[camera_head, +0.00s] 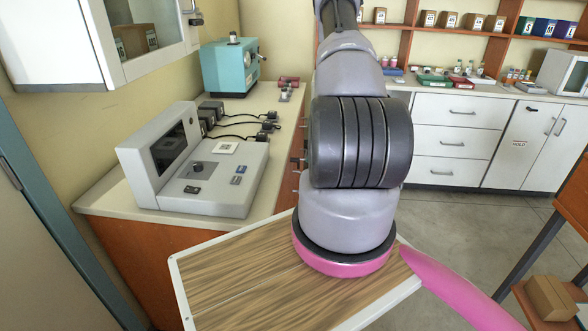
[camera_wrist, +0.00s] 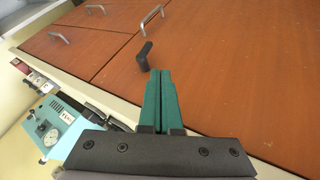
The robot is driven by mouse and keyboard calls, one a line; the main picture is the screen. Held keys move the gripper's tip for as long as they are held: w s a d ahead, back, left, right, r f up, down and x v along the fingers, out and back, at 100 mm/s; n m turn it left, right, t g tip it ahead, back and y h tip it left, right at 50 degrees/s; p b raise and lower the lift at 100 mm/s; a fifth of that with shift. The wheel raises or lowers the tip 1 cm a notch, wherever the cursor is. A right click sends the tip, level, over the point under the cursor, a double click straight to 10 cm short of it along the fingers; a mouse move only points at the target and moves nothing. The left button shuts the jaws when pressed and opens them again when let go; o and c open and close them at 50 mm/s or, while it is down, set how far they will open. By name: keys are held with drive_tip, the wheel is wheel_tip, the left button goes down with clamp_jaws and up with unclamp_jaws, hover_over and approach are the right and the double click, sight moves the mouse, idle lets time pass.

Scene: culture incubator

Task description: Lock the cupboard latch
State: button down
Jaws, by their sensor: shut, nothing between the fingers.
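In the wrist view, a black latch lever (camera_wrist: 144,56) sticks out from the orange-brown cupboard front (camera_wrist: 215,65), near the pale counter edge. My gripper (camera_wrist: 159,72) has green fingers pressed together with nothing between them. Its tips appear just beside the latch's lower end in the picture; I cannot tell whether they touch it. In the head view, my arm hides the gripper and most of that cupboard front.
A grey console (camera_head: 215,170) and a teal device (camera_head: 230,68) stand on the counter (camera_head: 120,205). Silver handles (camera_wrist: 152,15) project from the cupboard front. A wood-topped panel (camera_head: 235,285) lies in front. A white wall cabinet (camera_head: 60,50) hangs at upper left.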

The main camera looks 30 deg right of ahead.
drive_tip(key=f, duration=0.2)
drive_tip(key=s+a+f, duration=0.1)
drive_tip(key=shift+a+n, duration=0.1)
drive_tip(key=shift+n, duration=0.2)
drive_tip(key=shift+w, duration=0.1)
drive_tip(key=w+d+f, duration=0.2)
drive_tip(key=w+f, duration=0.5)
drive_tip(key=w, duration=0.2)
drive_tip(key=shift+w, duration=0.25)
